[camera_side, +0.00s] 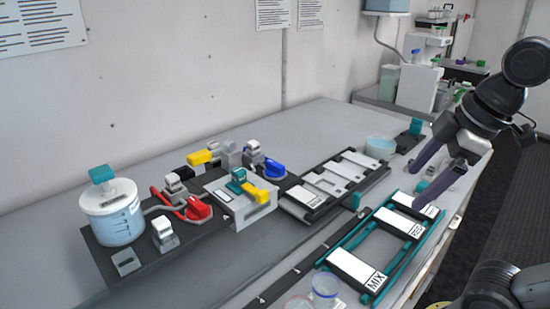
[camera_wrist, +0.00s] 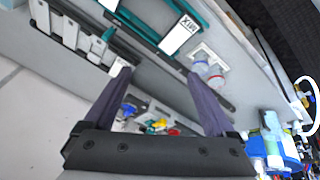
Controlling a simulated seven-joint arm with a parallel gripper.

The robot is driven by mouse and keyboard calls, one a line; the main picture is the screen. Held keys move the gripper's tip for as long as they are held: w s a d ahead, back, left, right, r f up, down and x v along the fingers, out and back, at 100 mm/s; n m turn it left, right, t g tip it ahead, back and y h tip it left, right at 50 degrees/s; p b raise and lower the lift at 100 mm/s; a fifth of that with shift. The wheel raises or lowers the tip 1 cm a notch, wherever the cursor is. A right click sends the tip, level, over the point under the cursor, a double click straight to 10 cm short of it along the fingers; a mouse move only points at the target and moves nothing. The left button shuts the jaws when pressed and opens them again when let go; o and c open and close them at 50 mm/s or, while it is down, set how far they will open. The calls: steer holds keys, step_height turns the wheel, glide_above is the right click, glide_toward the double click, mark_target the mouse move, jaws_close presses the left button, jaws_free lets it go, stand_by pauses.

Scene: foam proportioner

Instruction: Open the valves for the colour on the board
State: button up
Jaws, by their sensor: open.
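In the side view, a dark panel (camera_side: 142,258) on the bench carries the valves. A red valve handle (camera_side: 197,208) is at its front. A blue valve handle (camera_side: 273,168) is at the right, and a yellow handle (camera_side: 200,157) at the back. Another yellow piece (camera_side: 256,192) lies by a teal knob (camera_side: 237,175). My gripper (camera_side: 418,187) is open and empty above the rack, well right of the valves. The valves show small between my fingers (camera_wrist: 160,75) in the wrist view.
A clear tank with a teal cap (camera_side: 112,208) stands at the panel's left end. A grey tray with pale slats (camera_side: 335,185) lies between panel and rack. Clear cups (camera_side: 325,287) stand at the front edge. The bench behind the valves is clear.

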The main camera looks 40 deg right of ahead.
steer(key=w+r+n+g, duration=0.1)
steer(key=w+r+n, duration=0.55)
steer(key=r, duration=0.45)
steer(key=w+a+r+n+g, duration=0.1)
steer(key=w+a+r+n, duration=0.2)
steer(key=w, duration=0.5)
steer(key=n+g, duration=0.2)
steer(key=g, duration=0.1)
glide_above(275, 163)
step_height(275, 163, down, 7)
step_height(275, 163, down, 14)
steer(key=shift+a+r, duration=0.1)
steer(key=shift+r, duration=0.15)
steer(key=shift+c, duration=0.3)
steer(key=c, duration=1.3)
